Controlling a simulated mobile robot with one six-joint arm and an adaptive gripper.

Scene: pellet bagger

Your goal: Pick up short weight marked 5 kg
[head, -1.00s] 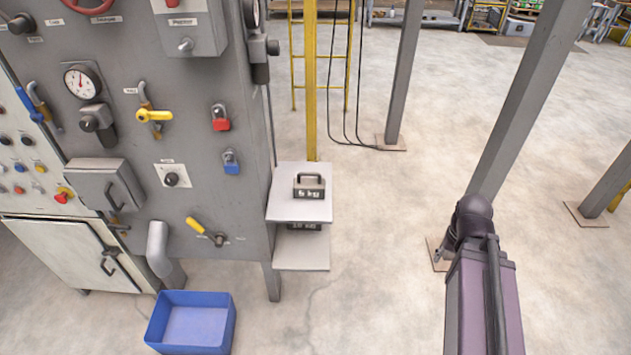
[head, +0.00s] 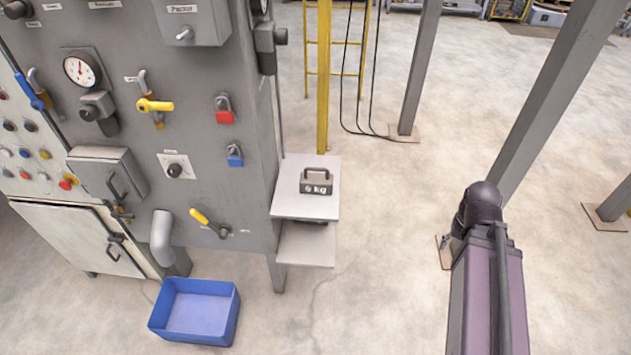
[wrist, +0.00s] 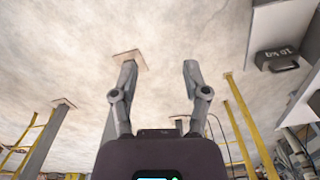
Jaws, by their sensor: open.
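A grey block weight (head: 316,183) with a handle on top stands upright on the upper shelf (head: 290,208) at the machine's right side. Its label looks like 5 kg but is small. Beneath it, the lower shelf (head: 305,250) holds a second weight, mostly hidden in the head view. In the wrist view, which appears upside down, this dark weight marked 10 KG (wrist: 277,60) is at upper right. My gripper (wrist: 158,72) is open and empty, its two fingers wide apart over open floor and clear of both weights. The head view does not show my gripper.
A blue bin (head: 195,312) sits on the floor in front of the machine panel (head: 190,130). A yellow post (head: 323,80) rises behind the shelves. Grey columns (head: 418,65) stand farther right. Floor right of the shelves is clear.

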